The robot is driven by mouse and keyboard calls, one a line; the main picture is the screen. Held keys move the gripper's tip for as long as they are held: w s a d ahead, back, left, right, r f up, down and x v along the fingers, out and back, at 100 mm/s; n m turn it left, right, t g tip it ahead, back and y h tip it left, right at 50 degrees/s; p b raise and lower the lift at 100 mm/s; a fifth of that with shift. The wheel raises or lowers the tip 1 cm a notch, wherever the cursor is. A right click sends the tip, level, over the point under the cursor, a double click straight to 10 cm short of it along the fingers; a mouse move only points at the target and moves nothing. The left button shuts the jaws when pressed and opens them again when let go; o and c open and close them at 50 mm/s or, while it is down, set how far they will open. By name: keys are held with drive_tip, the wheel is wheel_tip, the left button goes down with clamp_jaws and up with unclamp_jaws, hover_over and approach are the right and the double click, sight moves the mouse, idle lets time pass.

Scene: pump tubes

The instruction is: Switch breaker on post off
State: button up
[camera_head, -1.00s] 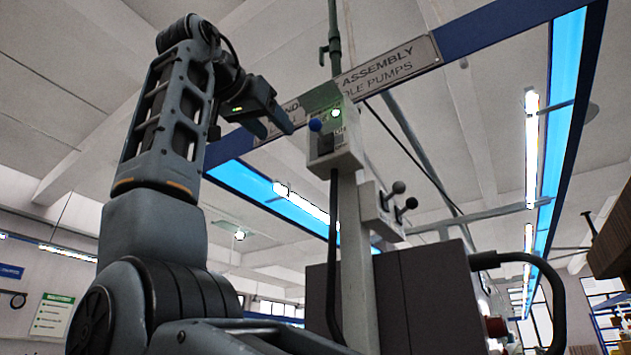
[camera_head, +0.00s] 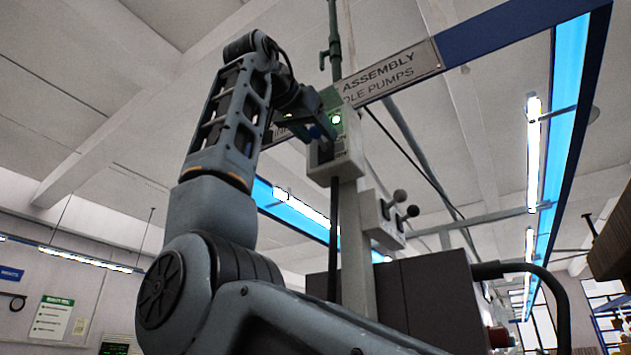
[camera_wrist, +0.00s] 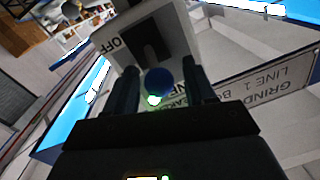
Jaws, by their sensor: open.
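The breaker box (camera_head: 348,152) is a pale box on a post (camera_head: 355,250), with a lit green lamp (camera_head: 336,119) on its front. In the wrist view the box (camera_wrist: 178,28) shows a dark slot (camera_wrist: 147,42) and the word OFF. The blue knob of the breaker lever (camera_wrist: 158,82) sits between the two fingers of my gripper (camera_wrist: 164,85), which are apart on either side of it. In the head view my gripper (camera_head: 318,122) is at the box's front left and largely hides the knob. Contact between fingers and knob cannot be told.
Two dark-knobbed levers (camera_head: 393,212) stand on a second box lower on the post. A hanging sign (camera_head: 390,75) passes behind the breaker box. A dark cabinet (camera_head: 430,300) with a thick cable stands below right.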

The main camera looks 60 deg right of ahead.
drive_tip(key=shift+c, duration=0.4)
drive_tip(key=c, duration=0.9)
